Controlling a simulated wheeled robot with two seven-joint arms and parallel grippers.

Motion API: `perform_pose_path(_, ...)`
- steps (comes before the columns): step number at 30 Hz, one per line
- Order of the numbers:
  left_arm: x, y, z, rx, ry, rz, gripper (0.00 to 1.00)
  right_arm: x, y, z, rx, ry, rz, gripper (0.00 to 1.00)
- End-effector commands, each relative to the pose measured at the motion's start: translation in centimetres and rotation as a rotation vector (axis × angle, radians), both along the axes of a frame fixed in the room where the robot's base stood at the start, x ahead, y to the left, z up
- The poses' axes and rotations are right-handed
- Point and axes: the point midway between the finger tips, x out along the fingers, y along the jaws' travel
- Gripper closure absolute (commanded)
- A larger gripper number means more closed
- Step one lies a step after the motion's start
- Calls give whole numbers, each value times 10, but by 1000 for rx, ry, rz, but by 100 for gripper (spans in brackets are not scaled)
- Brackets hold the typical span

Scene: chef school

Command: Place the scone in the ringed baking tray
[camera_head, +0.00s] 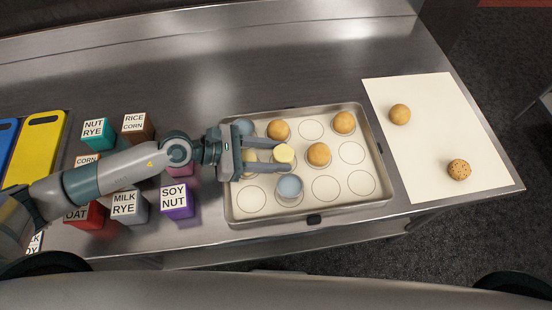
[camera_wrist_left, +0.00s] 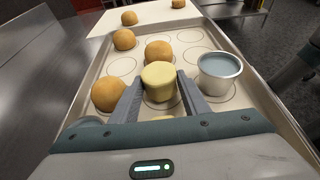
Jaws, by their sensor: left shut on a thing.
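The scone, a pale yellow, short, flat-topped piece (camera_head: 284,153), is between the fingers of my left gripper (camera_head: 283,155), which is shut on it. In the left wrist view the scone (camera_wrist_left: 158,82) stands upright between the two grey fingertips (camera_wrist_left: 162,92). The ringed baking tray (camera_head: 384,172) is a shallow metal tray with printed circles, and the gripper is over its left half. The scone is over the middle row; I cannot tell whether it touches the tray. My right gripper does not show.
Round buns (camera_head: 319,154) (camera_head: 279,130) (camera_head: 344,122) and blue-topped metal cups (camera_head: 290,186) (camera_head: 244,127) occupy some rings. Right-hand rings (camera_head: 351,152) are bare. A cream mat (camera_head: 425,150) holds a plain bun (camera_head: 400,114) and a speckled one (camera_head: 459,170). Labelled blocks (camera_head: 177,200) stand left.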

Motion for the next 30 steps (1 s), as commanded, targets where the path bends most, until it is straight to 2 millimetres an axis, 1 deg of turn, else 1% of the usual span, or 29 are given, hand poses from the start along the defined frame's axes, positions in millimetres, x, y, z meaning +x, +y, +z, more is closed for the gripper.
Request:
perform_pose_path(1, 0, 0, -5, 0, -1, 0, 80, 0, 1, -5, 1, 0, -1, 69)
perform_pose_path(11, 0, 0, -4, 0, 0, 0, 80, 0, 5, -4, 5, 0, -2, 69)
perform_pose_path(16, 0, 0, -9, 0, 0, 0, 80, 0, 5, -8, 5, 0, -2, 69)
perform_pose_path(17, 0, 0, -8, 0, 0, 0, 51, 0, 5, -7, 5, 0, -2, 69)
perform_pose_path(18, 0, 0, -7, 1, 0, 0, 42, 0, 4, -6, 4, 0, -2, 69)
perform_pose_path(19, 0, 0, -7, 1, 0, 0, 40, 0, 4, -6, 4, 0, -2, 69)
perform_pose_path(30, 0, 0, -5, 1, -1, 0, 40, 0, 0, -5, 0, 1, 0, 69)
